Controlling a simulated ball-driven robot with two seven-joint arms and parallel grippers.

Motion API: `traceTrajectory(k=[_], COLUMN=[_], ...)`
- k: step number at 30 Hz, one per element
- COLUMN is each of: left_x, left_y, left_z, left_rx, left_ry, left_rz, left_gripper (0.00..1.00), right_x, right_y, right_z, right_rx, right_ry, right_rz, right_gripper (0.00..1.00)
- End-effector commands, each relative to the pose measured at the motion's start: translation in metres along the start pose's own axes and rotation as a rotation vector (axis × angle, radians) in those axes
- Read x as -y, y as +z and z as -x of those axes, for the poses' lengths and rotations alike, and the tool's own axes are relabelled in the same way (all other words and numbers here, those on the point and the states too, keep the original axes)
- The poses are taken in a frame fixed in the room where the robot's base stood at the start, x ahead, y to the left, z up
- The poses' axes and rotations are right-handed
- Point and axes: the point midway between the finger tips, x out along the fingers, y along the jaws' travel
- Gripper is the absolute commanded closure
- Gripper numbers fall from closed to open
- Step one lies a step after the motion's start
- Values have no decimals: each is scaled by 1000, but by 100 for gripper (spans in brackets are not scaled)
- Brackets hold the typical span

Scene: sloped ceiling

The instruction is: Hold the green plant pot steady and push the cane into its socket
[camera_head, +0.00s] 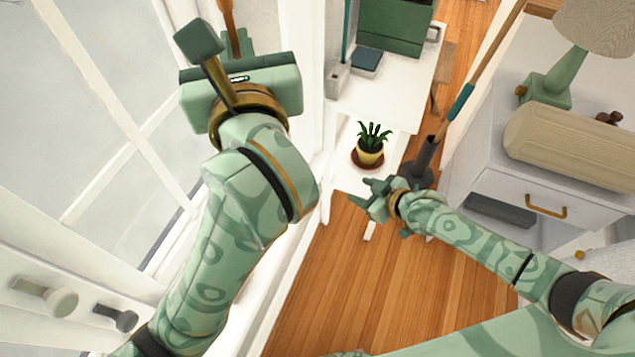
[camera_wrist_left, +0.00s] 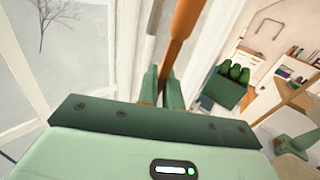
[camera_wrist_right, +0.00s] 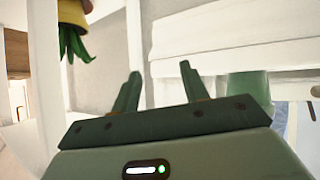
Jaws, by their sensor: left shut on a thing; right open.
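A yellow plant pot (camera_head: 370,157) with a spiky green plant stands on a red-brown saucer on a white surface. No green pot is plain to see. The cane's far end and the socket are not seen clearly. My right gripper (camera_wrist_right: 161,85) is open and empty, just in front of the pot (camera_head: 372,192).
A dark stand (camera_head: 420,172) holding a long stick with a teal band (camera_head: 462,101) stands right of the pot. A white drawer unit (camera_head: 530,205) with a lamp (camera_head: 550,90) is at the right. Windows (camera_head: 90,120) line the left. Wooden floor (camera_head: 330,290) lies bare in front.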

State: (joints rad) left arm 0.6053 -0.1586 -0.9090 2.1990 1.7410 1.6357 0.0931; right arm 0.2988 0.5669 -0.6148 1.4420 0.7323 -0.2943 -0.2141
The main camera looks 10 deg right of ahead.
Motion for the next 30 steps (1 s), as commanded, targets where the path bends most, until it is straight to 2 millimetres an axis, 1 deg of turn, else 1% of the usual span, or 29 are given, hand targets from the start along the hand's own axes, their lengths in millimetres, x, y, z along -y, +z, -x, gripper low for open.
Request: traceTrajectory(k=[1, 3, 5, 6, 9, 12, 13, 17, 20, 27, 30], left_x=[0, 0, 0, 0, 0, 0, 0, 0, 0, 0, 0], left_y=[0, 0, 0, 0, 0, 0, 0, 0, 0, 0, 0], left_z=[0, 0, 0, 0, 0, 0, 0, 0, 0, 0, 0], left_rx=[0, 0, 0, 0, 0, 0, 0, 0, 0, 0, 0], left_ry=[0, 0, 0, 0, 0, 0, 0, 0, 0, 0, 0], left_rz=[0, 0, 0, 0, 0, 0, 0, 0, 0, 0, 0], left_gripper=[100, 100, 100, 100, 100, 100, 100, 100, 100, 100, 100], right_x=[8, 28, 48, 61, 92, 109, 111, 114, 120, 139, 146], right_y=[-34, -73, -99, -112, -132, -147, -150, -150, -155, -168, -173], right_z=[4, 14, 25, 32, 48, 58, 59, 52, 38, -8, -24], right_rx=[-60, -128, -175, -200, -246, -281, -286, -289, -291, -289, -288], right_ry=[-46, -121, -187, -230, -319, -371, -380, -380, -379, -379, -379], right_rz=[18, 31, 37, 37, 28, 22, 22, 55, 57, 56, 55], right_gripper=[55, 55, 55, 55, 55, 55, 55, 55, 55, 55, 55])
